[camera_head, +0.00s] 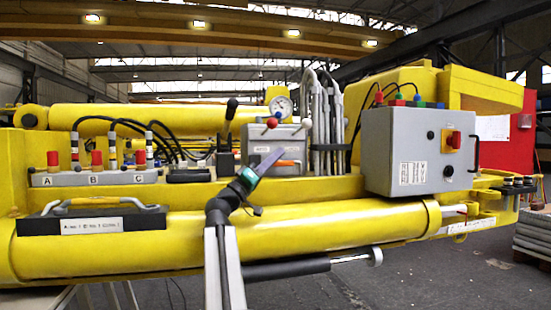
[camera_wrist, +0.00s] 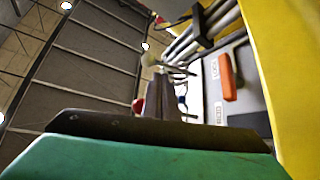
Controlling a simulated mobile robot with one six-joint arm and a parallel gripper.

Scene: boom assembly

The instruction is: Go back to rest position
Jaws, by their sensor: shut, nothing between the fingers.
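My gripper (camera_head: 277,155) is at the middle of the head view, past a green ring on my wrist, pointing up and right. It is shut and empty. It overlaps the front of a grey valve box (camera_head: 262,136) with an orange handle (camera_head: 288,163); I cannot tell whether it touches the box. In the wrist view the fingers (camera_wrist: 163,85) stand upright past the green wrist part. The orange handle (camera_wrist: 226,77) lies to their right on a grey panel marked LOCK.
The yellow boom (camera_head: 330,222) spans the view behind my arm. A grey control box (camera_head: 418,150) with a red-and-yellow switch is on the right. A panel marked A, B, C (camera_head: 95,178) and a dark tray with a handle (camera_head: 92,220) are on the left. Grey hoses (camera_head: 322,125) rise behind the valve box.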

